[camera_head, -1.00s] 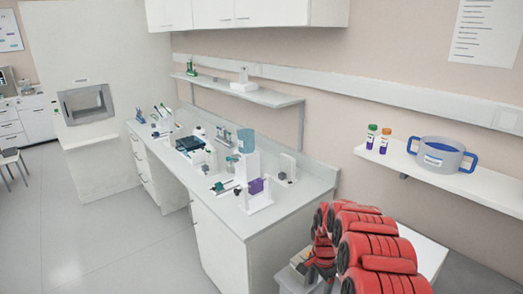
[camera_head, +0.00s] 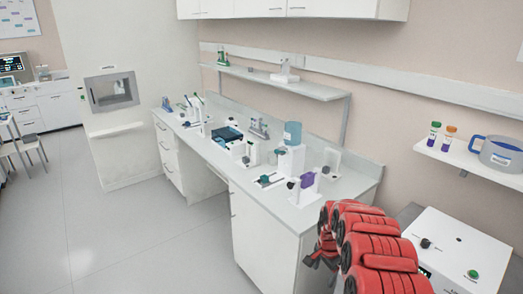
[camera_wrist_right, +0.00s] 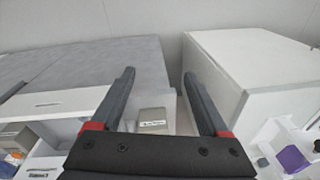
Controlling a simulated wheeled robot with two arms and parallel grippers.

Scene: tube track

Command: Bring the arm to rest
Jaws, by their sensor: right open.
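My right arm, red and black, fills the lower right of the head view, folded close to me. My right gripper (camera_head: 322,252) shows partly at the arm's left edge, beside the near end of the white bench (camera_head: 262,205). In the right wrist view, my right gripper (camera_wrist_right: 158,95) is open, with its two dark fingers apart and nothing between them. A small grey box with a label (camera_wrist_right: 153,121) shows beyond and below the fingers. My left gripper is in neither view.
The bench holds a blue-capped dispenser (camera_head: 292,133), a dark teal rack (camera_head: 226,136) and a purple item (camera_head: 308,179). A white machine with knobs (camera_head: 455,250) stands right of my arm. Two small tubes and a blue-handled pot (camera_head: 502,154) are on the wall shelf.

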